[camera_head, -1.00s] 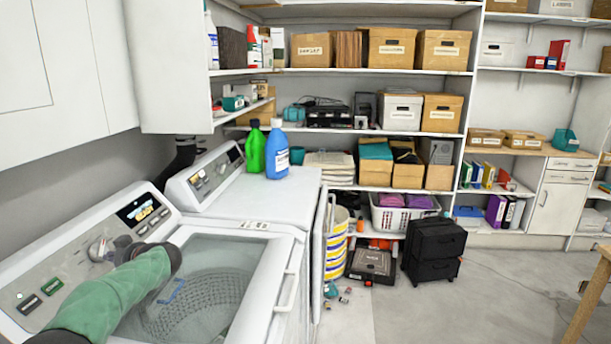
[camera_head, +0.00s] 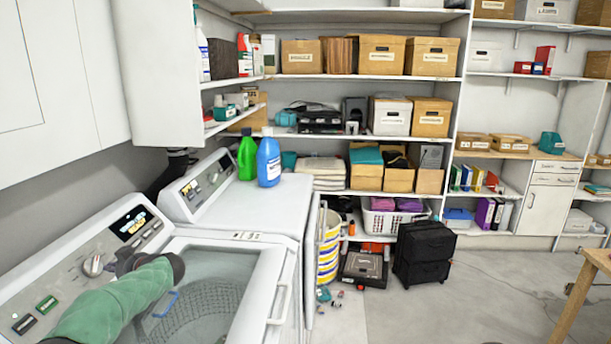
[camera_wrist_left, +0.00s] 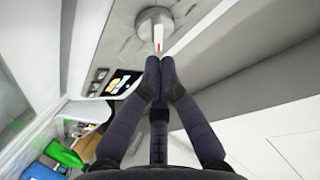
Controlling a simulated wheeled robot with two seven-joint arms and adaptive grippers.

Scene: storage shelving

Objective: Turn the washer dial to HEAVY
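The washer dial (camera_head: 93,264) is a round grey knob on the sloped panel of the front washer (camera_head: 60,282). In the left wrist view the dial (camera_wrist_left: 155,24) shows a white pointer bar with a red mark, directed toward my fingers. My left gripper (camera_head: 113,262) is beside the dial, over the panel edge. In the left wrist view its dark fingertips (camera_wrist_left: 158,66) are together, just below the pointer's end, with nothing seen between them. I cannot tell whether they touch the dial. The dial's labels are too small to read. My right gripper is out of view.
A lit display (camera_head: 131,224) sits behind the dial on the panel. The washer's open drum (camera_head: 205,306) lies under my left arm. A green bottle (camera_head: 247,157) and a blue bottle (camera_head: 269,163) stand on the second machine. White cabinets hang above left.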

